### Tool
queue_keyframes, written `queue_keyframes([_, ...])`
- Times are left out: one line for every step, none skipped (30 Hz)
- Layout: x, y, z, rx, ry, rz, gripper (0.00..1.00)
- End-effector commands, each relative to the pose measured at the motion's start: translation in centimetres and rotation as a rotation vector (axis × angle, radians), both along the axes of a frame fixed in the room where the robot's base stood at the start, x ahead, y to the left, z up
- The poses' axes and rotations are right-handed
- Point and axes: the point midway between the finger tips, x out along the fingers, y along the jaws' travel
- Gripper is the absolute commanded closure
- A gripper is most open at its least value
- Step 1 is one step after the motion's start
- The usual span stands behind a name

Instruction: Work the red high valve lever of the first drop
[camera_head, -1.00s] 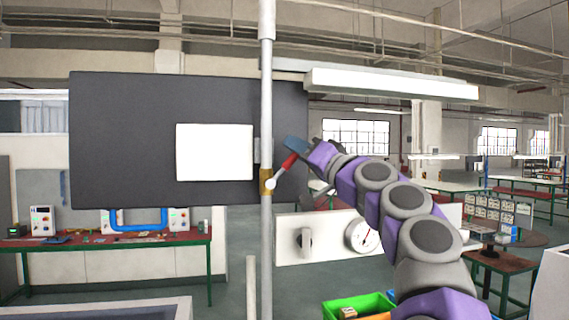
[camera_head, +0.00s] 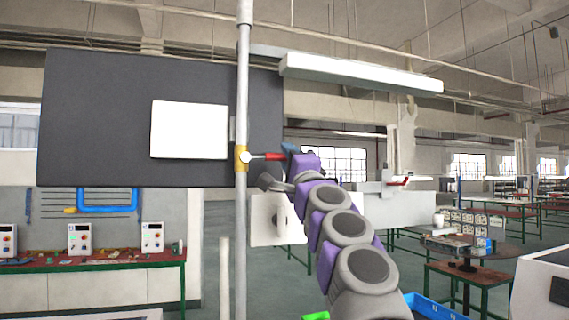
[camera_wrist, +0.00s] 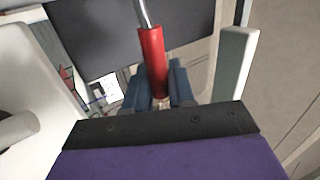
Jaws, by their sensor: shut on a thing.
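The red valve lever (camera_head: 268,156) sticks out to the right, roughly level, from a brass valve body (camera_head: 241,158) on the vertical grey pipe (camera_head: 242,90). My gripper (camera_head: 291,153) is at the lever's outer end, to the right of the pipe. In the wrist view the red lever grip (camera_wrist: 152,60) runs down between the blue fingers of my gripper (camera_wrist: 158,88), which are shut on it. A metal rod joins the grip at the top of that view. The lever's very end is partly hidden between the fingers.
A dark panel (camera_head: 90,110) with a white sheet (camera_head: 189,130) stands behind the pipe. A long white light fixture (camera_head: 360,74) hangs above my arm. A bench (camera_head: 100,262) with several small boxes is at the lower left.

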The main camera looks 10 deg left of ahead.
Motion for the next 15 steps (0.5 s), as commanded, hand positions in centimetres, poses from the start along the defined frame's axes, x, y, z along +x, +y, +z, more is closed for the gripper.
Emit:
queue_keyframes([0.02,-0.11,-0.38,0.014,0.009,-0.002,1.0])
queue_keyframes([0.03,-0.12,-0.45,0.023,0.014,-0.003,1.0])
queue_keyframes([0.05,-0.15,-0.53,0.033,0.02,-0.003,1.0])
queue_keyframes([0.07,-0.18,-0.6,0.04,0.025,-0.004,1.0])
queue_keyframes([0.09,-0.2,-0.65,0.046,0.029,-0.004,1.0])
queue_keyframes([0.12,-0.25,-0.72,0.052,0.033,-0.005,1.0])
queue_keyframes([0.14,-0.27,-0.76,0.057,0.036,-0.005,1.0])
queue_keyframes([0.16,-0.28,-0.8,0.059,0.038,-0.005,1.0])
queue_keyframes([0.18,-0.29,-0.85,0.063,0.041,-0.005,1.0])
queue_keyframes([0.2,-0.31,-0.87,0.065,0.043,-0.005,1.0])
queue_keyframes([0.21,-0.32,-0.9,0.067,0.044,-0.005,1.0])
queue_keyframes([0.23,-0.33,-0.92,0.067,0.045,-0.004,1.0])
queue_keyframes([0.25,-0.33,-0.95,0.068,0.046,-0.004,1.0])
queue_keyframes([0.25,-0.34,-0.97,0.068,0.046,-0.003,1.0])
queue_keyframes([0.28,-0.34,-1.0,0.068,0.046,-0.003,1.0])
